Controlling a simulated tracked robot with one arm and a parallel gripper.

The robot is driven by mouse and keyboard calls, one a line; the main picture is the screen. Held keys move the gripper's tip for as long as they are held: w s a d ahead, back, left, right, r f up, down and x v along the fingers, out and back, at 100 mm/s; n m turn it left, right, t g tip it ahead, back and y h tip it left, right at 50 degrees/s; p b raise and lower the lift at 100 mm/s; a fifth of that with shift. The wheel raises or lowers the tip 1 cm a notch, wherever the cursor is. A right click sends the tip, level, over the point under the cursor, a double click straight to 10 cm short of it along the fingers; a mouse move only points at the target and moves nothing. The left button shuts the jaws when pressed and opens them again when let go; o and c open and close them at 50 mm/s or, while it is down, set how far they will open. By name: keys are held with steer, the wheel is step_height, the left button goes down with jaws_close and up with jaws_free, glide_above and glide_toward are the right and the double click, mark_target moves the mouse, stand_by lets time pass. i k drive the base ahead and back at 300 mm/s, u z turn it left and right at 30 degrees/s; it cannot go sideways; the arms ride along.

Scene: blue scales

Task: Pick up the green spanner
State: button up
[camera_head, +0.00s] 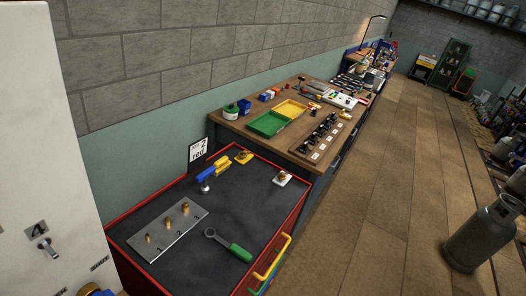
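The green spanner (229,246) lies on the dark top of a red-edged cabinet (185,268) in the lower middle of the head view. It has a green handle at the lower right and a grey ring end at the upper left. It lies just right of a metal plate (181,238) with several brass fittings, apart from it. Nothing covers it. My gripper is not seen in this view.
A white cabinet (45,150) stands left. A long workbench (225,131) runs behind. A gas cylinder (480,238) stands right; the floor between is clear.

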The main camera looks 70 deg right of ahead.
mark_target(239, 251)
steer(key=z, duration=0.1)
steer(key=i, duration=0.1)
steer(key=z, duration=3.65)
steer(key=k, duration=0.7)
steer(key=u, duration=1.15)
